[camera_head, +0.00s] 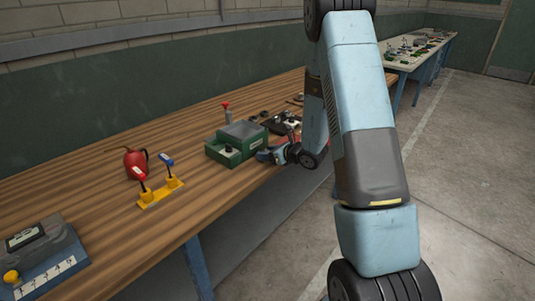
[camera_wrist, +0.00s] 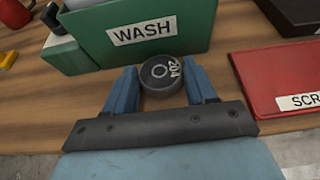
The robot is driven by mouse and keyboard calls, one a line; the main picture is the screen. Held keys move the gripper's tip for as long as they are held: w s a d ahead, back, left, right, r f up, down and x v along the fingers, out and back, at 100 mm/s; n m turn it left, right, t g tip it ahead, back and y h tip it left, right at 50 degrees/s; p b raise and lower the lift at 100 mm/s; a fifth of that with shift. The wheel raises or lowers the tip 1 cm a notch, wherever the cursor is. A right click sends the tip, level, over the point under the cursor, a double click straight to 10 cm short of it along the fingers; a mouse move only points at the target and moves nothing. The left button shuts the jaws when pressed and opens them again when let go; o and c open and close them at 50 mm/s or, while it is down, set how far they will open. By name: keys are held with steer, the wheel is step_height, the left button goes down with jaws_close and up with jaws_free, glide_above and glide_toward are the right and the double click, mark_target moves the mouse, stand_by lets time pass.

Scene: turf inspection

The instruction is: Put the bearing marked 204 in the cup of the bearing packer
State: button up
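The bearing marked 204 (camera_wrist: 160,75) is a dark, round part with white digits on its face. In the wrist view it sits between the two blue fingers of my gripper (camera_wrist: 161,84). Both fingers appear to press on its sides, in front of the green WASH box. In the head view my gripper (camera_head: 272,154) is low beside the green unit, and the bearing cannot be made out. I cannot surely identify the bearing packer. A small upright grey piece with a red top (camera_head: 227,112) stands behind the green unit.
The green WASH box (camera_wrist: 140,30) and a red tray lettered SCR (camera_wrist: 285,85) flank my gripper. On the bench (camera_head: 100,200) are a green unit (camera_head: 236,142), a red can (camera_head: 135,160) and a yellow stand (camera_head: 160,193). Bare wood lies between the yellow stand and the green unit.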

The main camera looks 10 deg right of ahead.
steer(key=o, duration=0.4)
steer(key=shift+c, duration=0.2)
